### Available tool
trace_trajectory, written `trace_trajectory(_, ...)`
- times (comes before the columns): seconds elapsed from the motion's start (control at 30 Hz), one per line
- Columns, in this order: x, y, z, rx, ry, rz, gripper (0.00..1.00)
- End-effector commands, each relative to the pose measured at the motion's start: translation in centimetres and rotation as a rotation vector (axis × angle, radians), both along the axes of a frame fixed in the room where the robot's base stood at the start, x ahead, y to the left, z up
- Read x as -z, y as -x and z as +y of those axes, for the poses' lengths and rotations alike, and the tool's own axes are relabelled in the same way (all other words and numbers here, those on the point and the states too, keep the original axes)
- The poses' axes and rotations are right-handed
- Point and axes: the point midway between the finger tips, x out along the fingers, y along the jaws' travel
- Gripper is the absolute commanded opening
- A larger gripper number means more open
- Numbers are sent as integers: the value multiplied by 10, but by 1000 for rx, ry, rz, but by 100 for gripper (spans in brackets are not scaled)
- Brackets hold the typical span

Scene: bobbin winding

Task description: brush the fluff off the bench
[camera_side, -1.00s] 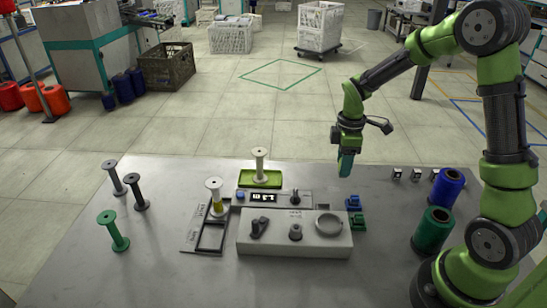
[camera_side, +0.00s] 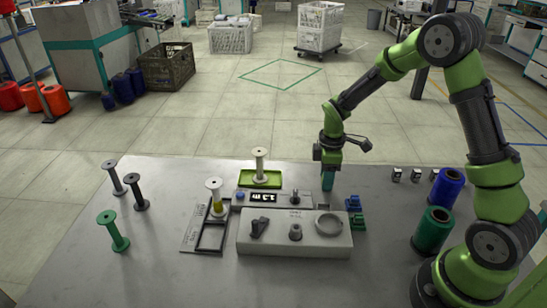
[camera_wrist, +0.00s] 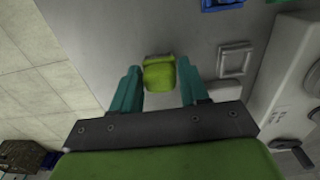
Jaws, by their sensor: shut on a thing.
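My gripper (camera_side: 327,184) hangs low over the back part of the grey bench (camera_side: 385,225), right of the green tray. In the wrist view its two teal fingers (camera_wrist: 160,68) stand either side of a yellow-green block-like piece (camera_wrist: 160,76), and they are shut on it. It may be the brush; its bristles do not show. I cannot tell whether it touches the bench. I cannot make out any fluff in either view.
A green tray (camera_side: 245,179) holds a spool. Blue and green small parts (camera_side: 355,212) sit nearby. Blue (camera_side: 448,187) and green (camera_side: 432,230) thread cones stand at right. Several spools stand at left.

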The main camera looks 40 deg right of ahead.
Motion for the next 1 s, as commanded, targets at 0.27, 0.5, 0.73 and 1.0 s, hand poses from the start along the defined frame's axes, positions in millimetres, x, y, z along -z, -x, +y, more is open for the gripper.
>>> trace_trajectory(0.27,0,21,-22,7,1,4,11)
trace_trajectory(0.5,-17,28,-29,5,2,-4,11)
trace_trajectory(0.73,-40,28,-29,5,1,0,11)
trace_trajectory(1.0,-64,28,-29,4,1,0,11)
